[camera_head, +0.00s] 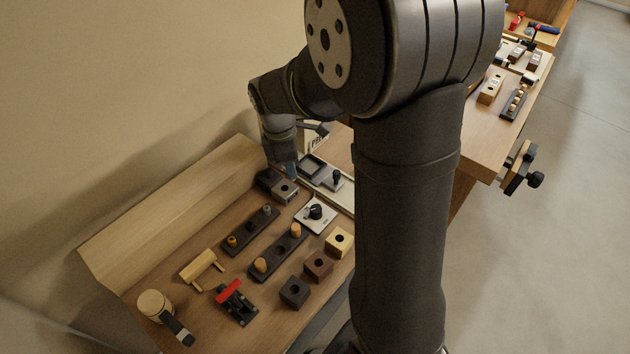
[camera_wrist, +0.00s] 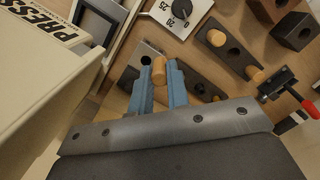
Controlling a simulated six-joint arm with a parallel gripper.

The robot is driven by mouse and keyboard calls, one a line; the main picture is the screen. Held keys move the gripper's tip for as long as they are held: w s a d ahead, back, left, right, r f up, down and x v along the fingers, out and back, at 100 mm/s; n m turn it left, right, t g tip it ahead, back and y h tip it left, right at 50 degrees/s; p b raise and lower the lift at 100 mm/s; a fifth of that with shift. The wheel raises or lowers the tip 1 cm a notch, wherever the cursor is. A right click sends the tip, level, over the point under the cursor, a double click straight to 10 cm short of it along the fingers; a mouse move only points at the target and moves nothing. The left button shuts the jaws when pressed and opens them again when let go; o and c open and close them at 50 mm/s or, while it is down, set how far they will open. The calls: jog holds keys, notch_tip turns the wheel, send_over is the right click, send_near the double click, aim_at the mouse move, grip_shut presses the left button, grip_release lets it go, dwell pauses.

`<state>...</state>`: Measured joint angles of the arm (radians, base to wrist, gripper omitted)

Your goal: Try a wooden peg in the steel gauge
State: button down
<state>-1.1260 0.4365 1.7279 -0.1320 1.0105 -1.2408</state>
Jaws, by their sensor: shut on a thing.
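My gripper (camera_wrist: 160,92), with blue fingers, is shut on a wooden peg (camera_wrist: 159,71), whose round tan end shows between the fingertips. The steel gauge (camera_wrist: 143,52) is a grey block with a dark hole (camera_wrist: 146,60) just left of the peg in the wrist view. In the head view my gripper (camera_head: 290,170) is low over the gauge (camera_head: 285,190), near the backboard. The peg cannot be made out there. The fingers hide part of the gauge in the wrist view. I cannot tell whether the peg touches the gauge.
Two dark racks (camera_head: 249,232) with pegs stand in front of the gauge. A dial (camera_head: 315,213) and a cream PRESS housing (camera_wrist: 45,80) stand close by.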

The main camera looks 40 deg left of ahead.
jog(key=shift+w+a+f+n, duration=0.15)
jog(key=shift+a+f+n, duration=0.2)
jog(key=shift+a+f, duration=0.55)
jog(key=shift+w+a+f+n, duration=0.15)
jog(key=shift+a+f+n, duration=0.25)
jog(key=shift+f, duration=0.95)
jog(key=shift+w+a+f+n, duration=0.15)
jog(key=shift+a+f+n, duration=0.1)
jog(key=shift+a+f, duration=0.7)
jog(key=shift+d+f, duration=0.2)
jog(key=shift+f, duration=1.1)
jog(key=shift+r, duration=0.1)
dwell(0.3)
notch_tip(320, 180, up, 6)
dwell(1.0)
